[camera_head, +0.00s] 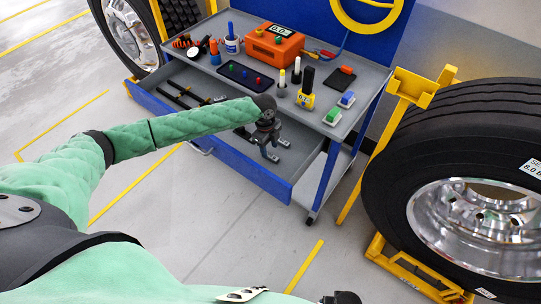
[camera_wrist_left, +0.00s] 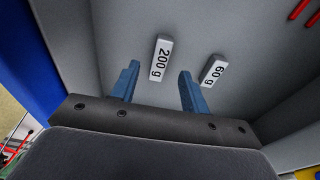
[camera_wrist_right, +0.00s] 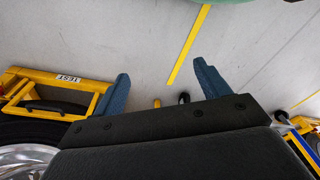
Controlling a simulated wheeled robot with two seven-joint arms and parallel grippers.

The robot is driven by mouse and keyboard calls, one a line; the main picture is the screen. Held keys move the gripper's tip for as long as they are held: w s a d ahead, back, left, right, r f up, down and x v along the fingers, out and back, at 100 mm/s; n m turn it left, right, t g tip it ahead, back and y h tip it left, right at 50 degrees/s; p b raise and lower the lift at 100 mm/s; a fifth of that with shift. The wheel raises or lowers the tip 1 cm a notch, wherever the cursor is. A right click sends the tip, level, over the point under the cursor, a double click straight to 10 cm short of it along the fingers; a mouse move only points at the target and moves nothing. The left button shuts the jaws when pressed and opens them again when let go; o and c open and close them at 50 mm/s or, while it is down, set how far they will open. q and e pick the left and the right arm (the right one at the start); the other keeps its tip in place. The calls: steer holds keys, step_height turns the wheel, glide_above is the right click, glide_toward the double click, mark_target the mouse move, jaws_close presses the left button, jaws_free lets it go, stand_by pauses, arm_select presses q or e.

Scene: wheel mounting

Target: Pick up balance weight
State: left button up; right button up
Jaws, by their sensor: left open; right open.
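Two grey balance weights with white labels lie on the drawer floor in the left wrist view. The 200 g weight (camera_wrist_left: 161,58) is ahead of the gap between the fingers of my left gripper (camera_wrist_left: 159,76). The 60 g weight (camera_wrist_left: 213,70) is to its right, just outside the right finger. My left gripper is open and empty, and in the head view it reaches down into the open drawer (camera_head: 222,154) of the blue cart. The weights are hard to tell apart there. My right gripper (camera_wrist_right: 162,72) is open and empty above the floor.
The cart's top (camera_head: 330,110) holds an orange case (camera_head: 275,44), a dark tray (camera_head: 245,76), a mug and small blocks. Long dark tools lie in the drawer's left part. A large wheel (camera_head: 470,190) on a yellow stand is at right; another wheel (camera_head: 128,30) is at upper left.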

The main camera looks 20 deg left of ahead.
mark_target(270, 155)
arm_select(q)
steer(key=shift+s+d+f+p, duration=0.15)
steer(key=shift+f+p, duration=0.4)
steer(key=shift+f, duration=1.2)
jaws_close()
arm_select(e)
steer(key=f, duration=0.2)
steer(key=d+f, duration=0.1)
steer(key=f, duration=0.1)
steer(key=shift+s, duration=0.3)
